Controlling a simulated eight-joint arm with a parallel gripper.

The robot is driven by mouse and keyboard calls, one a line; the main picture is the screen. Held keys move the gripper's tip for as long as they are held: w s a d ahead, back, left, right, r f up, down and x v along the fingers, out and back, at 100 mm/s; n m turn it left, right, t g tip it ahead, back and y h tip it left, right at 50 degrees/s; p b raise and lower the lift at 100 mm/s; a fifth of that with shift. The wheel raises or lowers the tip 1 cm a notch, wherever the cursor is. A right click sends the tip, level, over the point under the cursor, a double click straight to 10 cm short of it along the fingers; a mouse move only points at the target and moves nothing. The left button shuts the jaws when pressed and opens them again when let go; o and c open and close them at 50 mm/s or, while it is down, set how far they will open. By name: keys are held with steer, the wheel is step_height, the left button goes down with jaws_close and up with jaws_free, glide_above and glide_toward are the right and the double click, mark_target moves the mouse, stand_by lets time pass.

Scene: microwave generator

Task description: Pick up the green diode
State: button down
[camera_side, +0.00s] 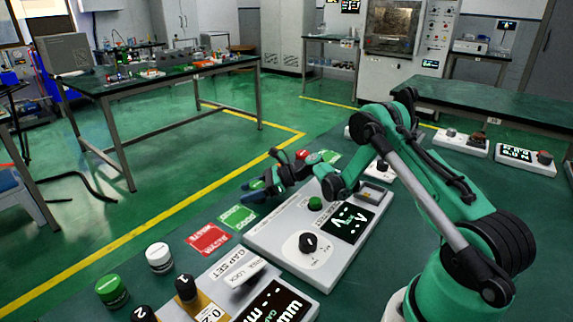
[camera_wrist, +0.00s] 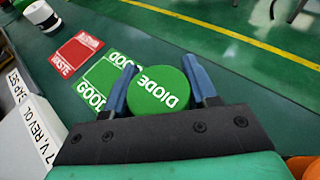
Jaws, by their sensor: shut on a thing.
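The green diode (camera_wrist: 158,92) is a round green piece with a white DIODE label on its face. In the wrist view it sits between the two blue fingers of my gripper (camera_wrist: 160,65), which is shut on it. In the side view my gripper (camera_side: 265,183) is above the bench behind the grey meter unit. The diode cannot be made out clearly there. Whether it touches the surface below is hard to tell.
A red waste card (camera_side: 208,238) and a green good card (camera_side: 238,217) lie beside the meter unit (camera_side: 284,238). A white cylinder (camera_side: 160,258) and a green cylinder (camera_side: 111,291) stand in front left. The gap-set unit (camera_side: 222,296) is at the front.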

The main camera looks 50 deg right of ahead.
step_height(320, 180, up, 20)
steer(key=s+a+r+m+t+h, duration=0.2)
steer(key=a+r+m, duration=0.1)
steer(key=a+r, duration=0.25)
steer(key=n+g+y, duration=0.2)
steer(key=n, duration=0.1)
glide_above(250, 185)
step_height(250, 185, down, 6)
steer(key=r, duration=0.1)
steer(key=shift+d+f, duration=0.1)
steer(key=shift+f, duration=0.15)
stand_by(0.6)
step_height(250, 185, down, 20)
steer(key=shift+r, duration=0.2)
stand_by(0.5)
